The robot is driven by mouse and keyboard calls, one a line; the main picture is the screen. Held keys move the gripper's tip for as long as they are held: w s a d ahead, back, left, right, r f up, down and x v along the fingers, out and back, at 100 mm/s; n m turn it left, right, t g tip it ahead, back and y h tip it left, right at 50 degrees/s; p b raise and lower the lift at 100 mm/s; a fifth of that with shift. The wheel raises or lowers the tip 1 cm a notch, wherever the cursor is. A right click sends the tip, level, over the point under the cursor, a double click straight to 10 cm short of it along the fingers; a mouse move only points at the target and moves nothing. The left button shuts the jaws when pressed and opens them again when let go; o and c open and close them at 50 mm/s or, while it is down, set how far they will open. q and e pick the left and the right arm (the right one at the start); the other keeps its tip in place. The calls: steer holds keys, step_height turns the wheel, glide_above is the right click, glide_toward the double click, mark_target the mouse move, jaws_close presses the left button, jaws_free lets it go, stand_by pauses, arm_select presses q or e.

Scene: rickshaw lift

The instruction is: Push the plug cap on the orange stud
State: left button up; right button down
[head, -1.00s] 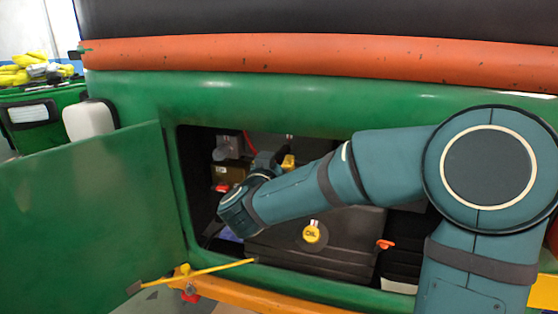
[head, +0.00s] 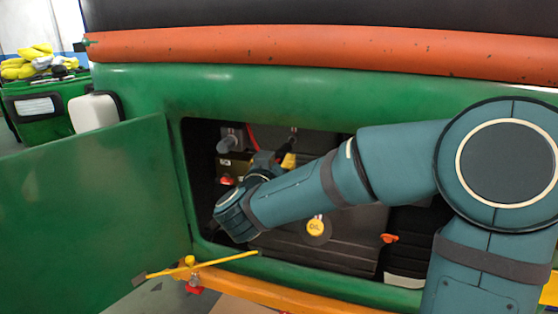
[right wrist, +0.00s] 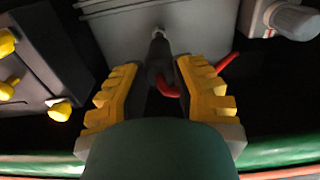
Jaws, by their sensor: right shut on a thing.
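My right gripper (right wrist: 158,72) reaches into the open compartment and is shut on a slim black piece (right wrist: 158,52), which looks like the plug cap. The yellow ribbed fingers stand on either side of it. Its far end points at a grey panel, with a small pale metal tip there; I cannot tell whether they touch. A red-orange curved part (right wrist: 168,90) shows between the fingers. In the head view a yellow fingertip of my right gripper (head: 289,160) and a black piece above it show; my arm hides much. I cannot identify the orange stud with certainty. My left gripper is out of view.
A green door (head: 90,205) stands open at the left. A yellow rod (head: 215,266) lies along the lower edge. A yellow oil cap (head: 316,227) and an orange tab (head: 389,238) sit inside. A grey cylinder (right wrist: 295,20) and red cable (right wrist: 228,62) are near the fingers.

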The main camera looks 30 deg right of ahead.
steer(key=w+a+f+b, duration=0.3)
steer(key=a+f+b, duration=0.1)
steer(key=f, duration=0.3)
steer(key=shift+a+f, duration=0.4)
steer(key=shift+a, duration=0.3)
stand_by(0.5)
steer(key=p+x, duration=0.1)
steer(key=x, duration=0.5)
stand_by(3.5)
steer(key=shift+w+d+p, duration=0.3)
steer(key=shift+d+p, duration=0.05)
steer(key=shift+p, duration=0.2)
stand_by(1.5)
